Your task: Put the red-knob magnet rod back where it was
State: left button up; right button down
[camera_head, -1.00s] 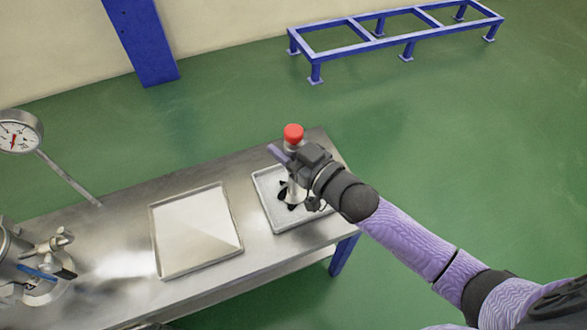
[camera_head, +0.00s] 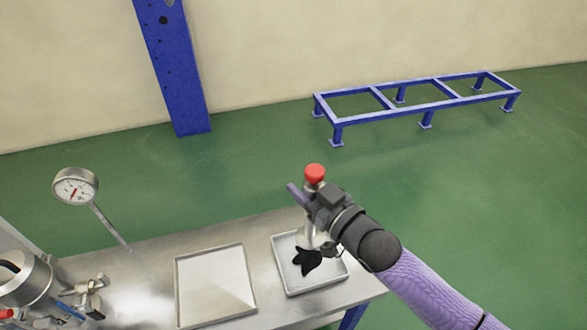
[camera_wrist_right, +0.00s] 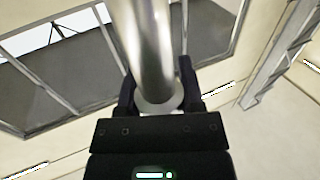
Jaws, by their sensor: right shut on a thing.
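The magnet rod shows its red knob (camera_head: 315,173) on top of a metal shaft. My right gripper (camera_head: 308,198) is shut on the rod just below the knob and holds it above the right-hand tray (camera_head: 330,285). In the right wrist view the shiny rod (camera_wrist_right: 150,50) stands between the two dark fingers (camera_wrist_right: 158,90). A dark, jagged clump (camera_head: 307,260) shows at the tray, below the gripper. I cannot tell whether it touches the rod's lower end, which is partly hidden. My left gripper is not in view.
An empty shallow tray (camera_head: 248,262) lies left of the right-hand one on the metal table (camera_head: 150,262). A dial gauge (camera_head: 75,187) and a steel vessel (camera_head: 25,278) with valves stand at the left. A blue frame (camera_head: 380,92) stands on the floor behind.

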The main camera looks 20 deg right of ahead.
jog(key=s+a+r+m+t+h+p, duration=0.15)
jog(key=s+a+r+p, duration=0.25)
jog(key=s+r+p, duration=0.55)
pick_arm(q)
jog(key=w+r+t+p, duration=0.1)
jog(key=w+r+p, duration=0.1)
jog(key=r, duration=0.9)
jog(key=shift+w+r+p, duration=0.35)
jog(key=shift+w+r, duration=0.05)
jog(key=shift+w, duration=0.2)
pick_arm(e)
jog(key=s+d+r+m+h, duration=0.3)
jog(key=s+d+r+h, duration=0.1)
jog(key=r, duration=0.4)
jog(key=shift+s+d+r+h, duration=0.25)
jog(key=shift+d+h, duration=0.25)
jog(key=shift+h, duration=0.45)
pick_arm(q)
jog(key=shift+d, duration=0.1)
